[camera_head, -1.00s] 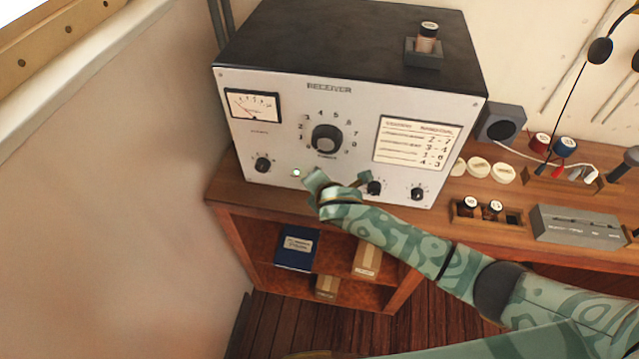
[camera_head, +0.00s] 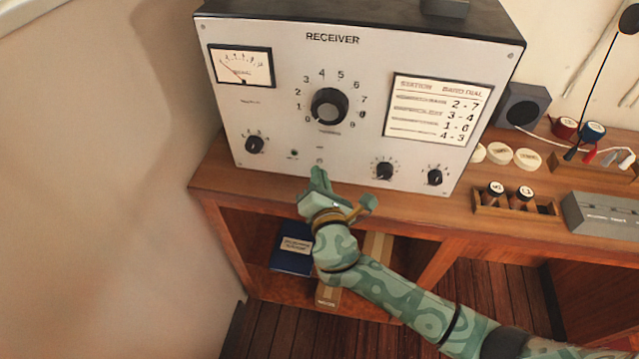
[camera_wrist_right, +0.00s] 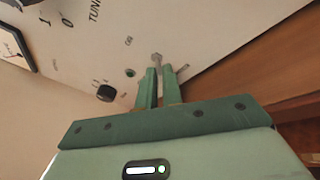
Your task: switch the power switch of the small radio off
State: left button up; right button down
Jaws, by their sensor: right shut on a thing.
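The radio is a white-faced receiver (camera_head: 300,90) with a black top, on a wooden desk. Its small metal power switch (camera_head: 319,161) is low on the front panel, under a small label. In the wrist view the switch lever (camera_wrist_right: 156,58) is at the tips of my right gripper (camera_wrist_right: 160,72). In the head view my right gripper (camera_head: 319,178) is in front of the panel's lower edge, its fingers shut on the switch lever. The indicator lamp (camera_head: 294,153) left of the switch looks dark green and unlit. My left gripper is not in view.
A large tuning knob (camera_head: 329,106) is above the switch. Small knobs (camera_head: 254,144) and (camera_head: 385,170) flank it. A speaker (camera_head: 522,106) and a rack with dark cylinders (camera_head: 515,203) stand to the right. A blue book (camera_head: 293,248) lies on the shelf below.

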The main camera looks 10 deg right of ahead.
jog(key=shift+f, duration=0.1)
dwell(0.3)
jog(key=c, duration=1.6)
grip_release()
jog(key=shift+o, duration=0.2)
jog(key=s, duration=1.6)
jog(key=shift+s+d+r, duration=0.15)
jog(key=shift+d+r, duration=0.1)
